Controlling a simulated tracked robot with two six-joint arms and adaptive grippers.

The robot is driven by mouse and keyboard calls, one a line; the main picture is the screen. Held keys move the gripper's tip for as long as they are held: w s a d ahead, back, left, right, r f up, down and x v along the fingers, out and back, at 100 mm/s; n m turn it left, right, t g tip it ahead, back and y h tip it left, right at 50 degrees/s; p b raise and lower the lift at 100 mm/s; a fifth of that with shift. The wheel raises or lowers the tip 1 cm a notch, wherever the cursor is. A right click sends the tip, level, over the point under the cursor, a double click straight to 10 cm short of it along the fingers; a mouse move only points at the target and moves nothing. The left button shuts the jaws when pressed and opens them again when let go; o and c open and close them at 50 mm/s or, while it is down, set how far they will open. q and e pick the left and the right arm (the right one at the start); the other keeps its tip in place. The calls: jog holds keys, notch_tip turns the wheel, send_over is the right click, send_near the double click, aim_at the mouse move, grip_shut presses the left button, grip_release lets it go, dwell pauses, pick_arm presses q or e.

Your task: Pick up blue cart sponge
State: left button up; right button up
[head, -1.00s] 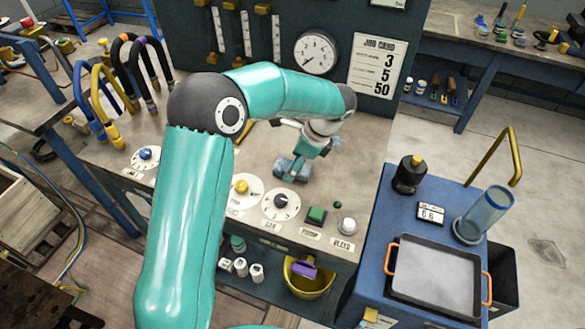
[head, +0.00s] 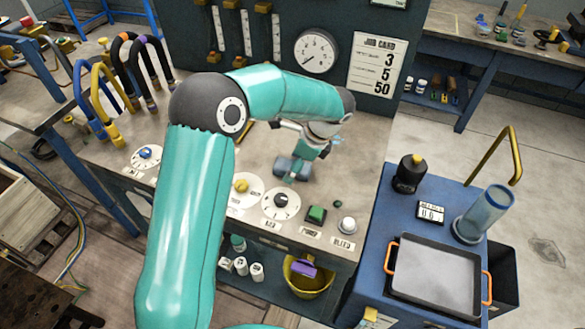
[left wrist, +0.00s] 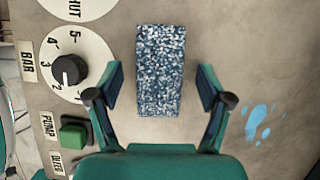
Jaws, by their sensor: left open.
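The blue sponge (left wrist: 160,70) is a speckled blue and white block lying on the bench top. In the left wrist view it lies between the two spread fingers of my left gripper (left wrist: 161,88), with a gap on each side. In the head view the sponge (head: 282,164) is partly covered by my left gripper (head: 294,170), which points down over it. My left gripper is open and empty. My right gripper is not in view.
Near the sponge are a black dial knob (left wrist: 69,70) and a green pump button (left wrist: 74,134). A blue cart (head: 372,262) with a grey tray (head: 436,275) stands at right.

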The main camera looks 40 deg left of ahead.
pick_arm(q)
jog(key=c, duration=1.2)
jog(key=shift+r, duration=0.15)
jog(key=shift+c, duration=0.2)
notch_tip(320, 180, up, 20)
jog(key=p, duration=0.1)
jog(key=shift+r+p, duration=0.15)
jog(key=shift+p, duration=0.15)
